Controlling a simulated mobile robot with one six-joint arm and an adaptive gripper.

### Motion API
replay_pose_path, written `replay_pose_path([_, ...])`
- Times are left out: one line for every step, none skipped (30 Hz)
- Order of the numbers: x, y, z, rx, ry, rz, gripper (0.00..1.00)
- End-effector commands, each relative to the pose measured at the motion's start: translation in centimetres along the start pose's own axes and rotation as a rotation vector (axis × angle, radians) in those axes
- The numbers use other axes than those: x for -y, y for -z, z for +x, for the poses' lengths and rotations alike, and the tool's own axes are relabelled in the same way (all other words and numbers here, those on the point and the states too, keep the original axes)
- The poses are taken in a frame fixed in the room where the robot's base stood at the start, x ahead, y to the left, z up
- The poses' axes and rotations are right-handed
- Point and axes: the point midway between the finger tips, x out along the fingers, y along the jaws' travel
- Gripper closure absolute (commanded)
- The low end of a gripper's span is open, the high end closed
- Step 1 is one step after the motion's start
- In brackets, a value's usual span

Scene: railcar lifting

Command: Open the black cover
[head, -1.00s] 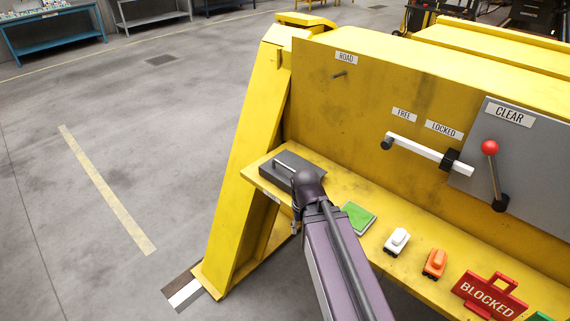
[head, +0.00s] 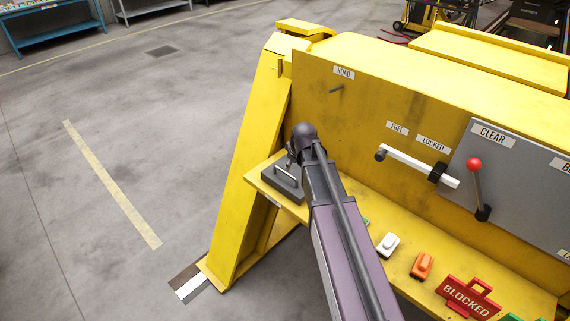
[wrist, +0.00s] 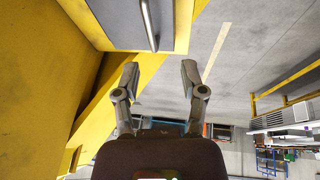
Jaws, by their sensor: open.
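The black cover (head: 290,191) is a dark grey flat box with a light bar handle, lying at the left end of the yellow shelf. My arm partly hides its far right part in the head view. In the wrist view the cover (wrist: 112,22) is at the top edge, with its handle (wrist: 149,24) running toward the jaws. My gripper (wrist: 160,70) is open and empty, its two fingers apart, with the handle end just beyond them. In the head view the gripper is mostly hidden behind my wrist, close to the cover.
The yellow wall with the ROAD label (head: 344,73) rises behind the shelf. A white lever (head: 420,163), a red-knobbed lever (head: 475,180), a white piece (head: 388,244), an orange piece (head: 422,265) and a red BLOCKED tag (head: 468,298) are to the right. Open floor is at left.

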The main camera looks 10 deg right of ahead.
Motion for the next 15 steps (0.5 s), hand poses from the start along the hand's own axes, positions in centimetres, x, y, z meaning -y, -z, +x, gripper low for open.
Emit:
replay_pose_path([-0.78, 1.08, -0.49, -0.013, -0.007, -0.021, 0.46])
replay_pose_path([-1.0, 1.37, -0.53, -0.02, -0.01, -0.033, 0.46])
replay_pose_path([-1.23, 1.69, -0.57, -0.027, -0.014, -0.045, 0.46])
replay_pose_path([-1.36, 1.85, -0.59, -0.032, -0.016, -0.052, 0.46])
replay_pose_path([-1.44, 1.97, -0.59, -0.035, -0.018, -0.058, 0.46])
replay_pose_path([-1.51, 2.05, -0.58, -0.037, -0.019, -0.063, 0.46])
replay_pose_path([-1.53, 2.07, -0.56, -0.038, -0.02, -0.065, 0.46])
replay_pose_path([-1.52, 2.07, -0.54, -0.039, -0.02, -0.066, 0.46])
replay_pose_path([-1.5, 2.05, -0.52, -0.039, -0.02, -0.066, 0.46])
replay_pose_path([-1.49, 2.03, -0.5, -0.039, -0.02, -0.066, 0.46])
replay_pose_path([-1.47, 2.01, -0.5, -0.038, -0.02, -0.066, 0.46])
replay_pose_path([-1.47, 2.01, -0.5, -0.038, -0.02, -0.065, 0.46])
replay_pose_path([-1.46, 2.01, -0.5, -0.038, -0.02, -0.065, 0.46])
replay_pose_path([-1.46, 2.0, -0.5, -0.038, -0.02, -0.065, 0.46])
replay_pose_path([-1.45, 2.0, -0.49, -0.038, -0.02, -0.065, 0.46])
